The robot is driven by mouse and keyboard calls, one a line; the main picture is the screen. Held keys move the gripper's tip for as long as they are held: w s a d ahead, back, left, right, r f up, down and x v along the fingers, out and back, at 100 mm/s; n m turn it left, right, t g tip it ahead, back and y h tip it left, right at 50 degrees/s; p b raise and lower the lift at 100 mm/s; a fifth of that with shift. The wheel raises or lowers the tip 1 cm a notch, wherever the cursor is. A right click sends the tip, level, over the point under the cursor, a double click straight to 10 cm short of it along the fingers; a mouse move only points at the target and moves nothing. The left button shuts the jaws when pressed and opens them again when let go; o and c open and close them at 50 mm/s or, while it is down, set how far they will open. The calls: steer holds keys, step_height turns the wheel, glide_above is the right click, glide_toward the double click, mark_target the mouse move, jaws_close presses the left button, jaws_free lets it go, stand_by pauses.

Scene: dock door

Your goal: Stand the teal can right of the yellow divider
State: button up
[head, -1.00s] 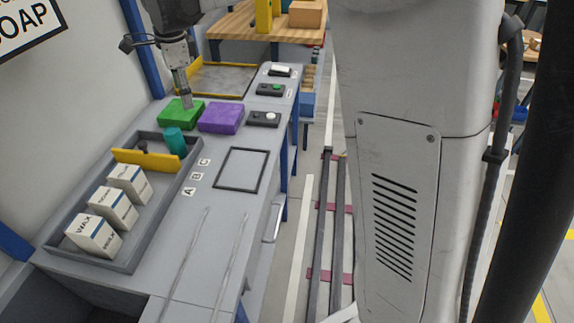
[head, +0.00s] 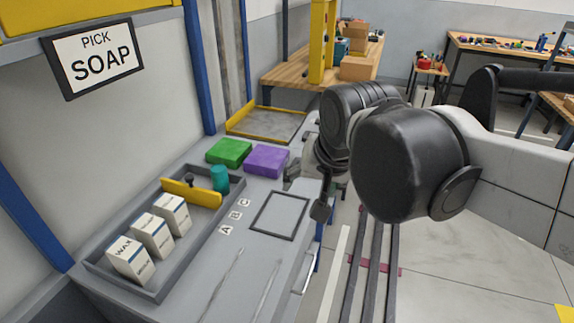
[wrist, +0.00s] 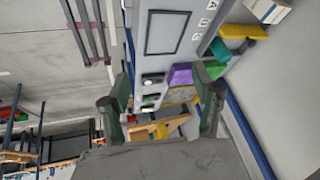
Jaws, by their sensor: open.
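The teal can (head: 220,180) looks upright in the far end of the grey tray (head: 207,243), just past the yellow divider (head: 207,199) and to its right. Whether can and divider touch I cannot tell. In the wrist view the can (wrist: 219,49) and divider (wrist: 238,31) show at the upper right, beyond my right-hand finger. My gripper (wrist: 160,78) is open and empty, with its fingers wide apart. In the head view my arm hides most of it, right of the bench and away from the can.
White cartons (head: 152,235) stand in the near part of the tray. A green block (head: 229,151) and a purple block (head: 266,160) sit behind it. A framed outline (head: 279,216) on the bench is empty, beside the A, B, C labels. A blue post (head: 198,75) rises behind.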

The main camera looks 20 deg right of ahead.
steer(key=s+d+f+n+t, duration=0.1)
steer(key=s+f+n, duration=0.2)
steer(key=s, duration=0.3)
steer(key=shift+s+d+f+n, duration=0.15)
steer(key=shift+d+f+n, duration=0.2)
steer(key=shift+f, duration=0.3)
